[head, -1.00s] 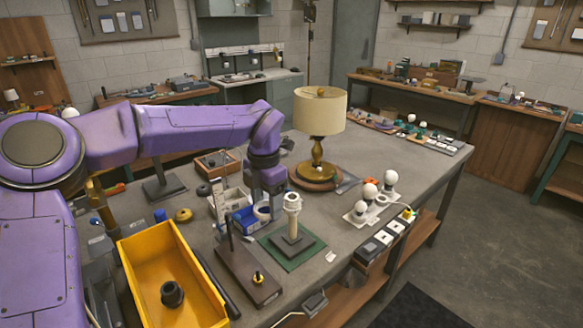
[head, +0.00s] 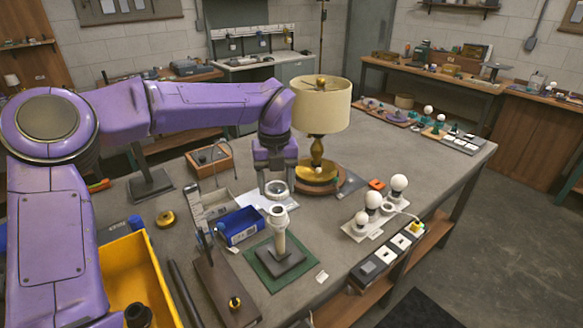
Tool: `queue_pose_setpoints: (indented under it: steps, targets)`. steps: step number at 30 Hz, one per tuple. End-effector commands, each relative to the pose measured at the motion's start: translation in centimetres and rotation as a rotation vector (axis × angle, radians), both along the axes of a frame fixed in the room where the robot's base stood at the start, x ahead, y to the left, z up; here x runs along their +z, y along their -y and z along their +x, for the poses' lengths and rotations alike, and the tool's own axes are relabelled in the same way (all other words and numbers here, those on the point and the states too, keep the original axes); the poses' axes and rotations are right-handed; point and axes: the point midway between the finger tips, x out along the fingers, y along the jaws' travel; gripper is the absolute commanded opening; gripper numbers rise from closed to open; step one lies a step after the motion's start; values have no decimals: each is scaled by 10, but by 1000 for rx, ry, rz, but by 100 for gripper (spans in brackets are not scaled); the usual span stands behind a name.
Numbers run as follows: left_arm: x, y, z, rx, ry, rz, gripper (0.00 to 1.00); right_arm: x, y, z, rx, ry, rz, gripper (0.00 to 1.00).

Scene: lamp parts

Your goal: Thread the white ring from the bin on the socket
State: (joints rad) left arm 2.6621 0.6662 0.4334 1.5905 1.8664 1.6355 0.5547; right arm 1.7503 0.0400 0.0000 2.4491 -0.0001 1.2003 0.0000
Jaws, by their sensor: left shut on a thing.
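My left gripper (head: 277,180) points down and is shut on the white ring (head: 276,190), which hangs at its fingertips. The pale socket (head: 280,217) stands upright on a post with a dark square base on a green mat (head: 264,275). In the head view the ring shows just above the socket's top, apart from it; I cannot tell whether it is exactly in line. The blue bin (head: 240,228) stands left of the socket; its inside is only partly visible. My right gripper is not in view.
A lamp with a cream shade (head: 321,104) stands behind the gripper. A panel with white bulbs (head: 372,200) is to the right. A brown board with a rod (head: 226,290) and a yellow bin (head: 140,270) are at the front left.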

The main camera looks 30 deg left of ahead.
Motion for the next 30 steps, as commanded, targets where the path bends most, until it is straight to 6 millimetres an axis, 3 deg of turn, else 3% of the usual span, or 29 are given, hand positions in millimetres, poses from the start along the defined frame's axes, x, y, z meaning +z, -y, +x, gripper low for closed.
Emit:
queue_pose_setpoints:
  steps: [8, 20, 30]
  targets:
    - [-9, 0, 0, 3, 0, 0, 32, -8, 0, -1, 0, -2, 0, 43]
    - [-48, 0, 0, 2, 1, 1, 32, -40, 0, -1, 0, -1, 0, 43]
    - [-49, 0, 0, 2, 1, -1, 32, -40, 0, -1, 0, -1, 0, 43]
